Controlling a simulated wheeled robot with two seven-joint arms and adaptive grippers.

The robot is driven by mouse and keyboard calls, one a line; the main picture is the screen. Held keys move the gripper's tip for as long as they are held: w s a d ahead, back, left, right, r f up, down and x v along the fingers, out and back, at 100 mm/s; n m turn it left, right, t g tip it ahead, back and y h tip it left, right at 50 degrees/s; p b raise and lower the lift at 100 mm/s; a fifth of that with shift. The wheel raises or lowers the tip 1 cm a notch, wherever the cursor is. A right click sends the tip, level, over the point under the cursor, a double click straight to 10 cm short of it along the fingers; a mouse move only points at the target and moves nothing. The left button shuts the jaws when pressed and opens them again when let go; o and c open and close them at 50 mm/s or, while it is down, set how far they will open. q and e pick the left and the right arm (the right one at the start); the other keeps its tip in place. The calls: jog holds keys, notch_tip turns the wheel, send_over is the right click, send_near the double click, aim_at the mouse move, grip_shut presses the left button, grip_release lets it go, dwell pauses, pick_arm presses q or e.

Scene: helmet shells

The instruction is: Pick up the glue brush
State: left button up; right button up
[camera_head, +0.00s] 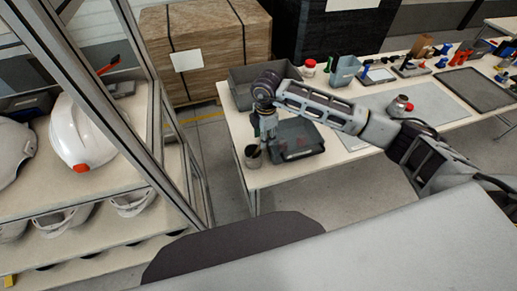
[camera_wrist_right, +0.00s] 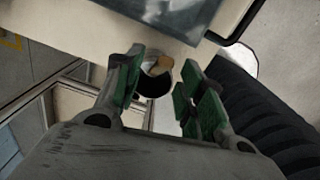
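My right gripper (camera_head: 265,138) reaches down over the near left corner of the table, just above a small grey pot (camera_head: 252,156). In the right wrist view my right gripper (camera_wrist_right: 163,72) has its green-padded fingers apart, with nothing held between them. The round dark pot (camera_wrist_right: 154,86) shows between and beyond the fingers. A tan piece (camera_wrist_right: 160,66) shows at its mouth; it may be part of the glue brush, but I cannot tell. The brush is not clearly visible in the head view. My left gripper is in neither view.
A dark case (camera_head: 298,139) lies right beside my gripper, with a grey bin (camera_head: 245,76) behind it. A red-lidded jar (camera_head: 309,68) and several tools stand farther back. A glass-sided shelf with white helmets (camera_head: 80,135) is at left.

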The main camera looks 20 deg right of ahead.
aim_at(258, 150)
jog(key=shift+w+a+f+p, duration=0.15)
jog(key=shift+f+p, duration=0.35)
jog(key=shift+f, duration=1.6)
jog(key=c, duration=0.9)
